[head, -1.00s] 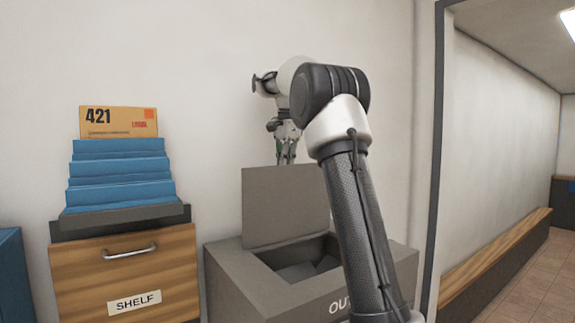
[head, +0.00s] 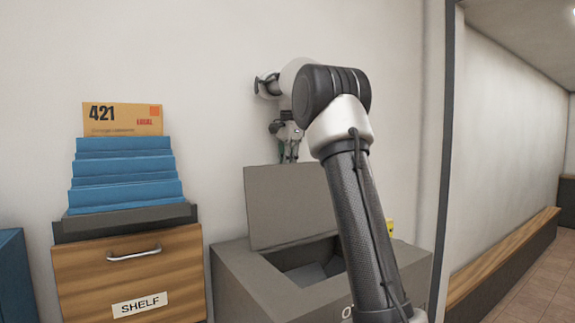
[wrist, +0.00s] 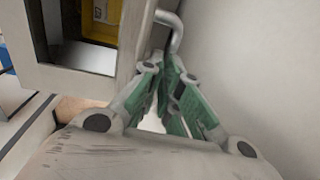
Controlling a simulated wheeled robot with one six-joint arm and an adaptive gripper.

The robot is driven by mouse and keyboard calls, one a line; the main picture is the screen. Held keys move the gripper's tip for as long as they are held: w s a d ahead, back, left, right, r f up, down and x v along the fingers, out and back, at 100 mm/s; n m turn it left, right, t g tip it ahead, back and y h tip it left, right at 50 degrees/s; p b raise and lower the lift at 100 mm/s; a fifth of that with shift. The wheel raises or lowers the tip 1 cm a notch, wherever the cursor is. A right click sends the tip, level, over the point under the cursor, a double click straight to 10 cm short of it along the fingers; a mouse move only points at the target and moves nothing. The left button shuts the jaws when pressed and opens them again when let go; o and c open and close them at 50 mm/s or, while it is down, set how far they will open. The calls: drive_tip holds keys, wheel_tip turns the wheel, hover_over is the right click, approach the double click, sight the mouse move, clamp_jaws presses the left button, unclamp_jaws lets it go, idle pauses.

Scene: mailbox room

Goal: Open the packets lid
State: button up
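The grey box (head: 238,290) has its flat grey lid (head: 288,205) standing up, leaning slightly back, with the opening bare in front of it. Part of the box's label, starting with "O", shows; my arm hides the rest and the right side of the lid. My gripper (head: 289,158) points down at the lid's top edge, partly behind it. In the wrist view its green-padded fingers (wrist: 167,68) converge, tips close together, beside a bent metal handle (wrist: 177,32). I see nothing clearly held between them; whether they touch the handle is unclear.
A wooden cabinet (head: 80,275) marked SHELF stands left, bearing blue stepped holders (head: 125,170) and an envelope marked 421 (head: 122,118). A yellow item (head: 390,228) shows behind my arm; yellow also shows through the opening in the wrist view (wrist: 100,12). The wall is close behind.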

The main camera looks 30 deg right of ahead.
drive_tip(key=o, duration=0.4)
wheel_tip(320, 180, down, 2)
drive_tip(key=shift+s+a+f+g, duration=0.1)
drive_tip(key=shift+g, duration=0.2)
drive_tip(key=shift+f, duration=0.15)
wheel_tip(320, 180, up, 8)
drive_tip(key=shift+f, duration=0.1)
drive_tip(key=shift+s, duration=0.1)
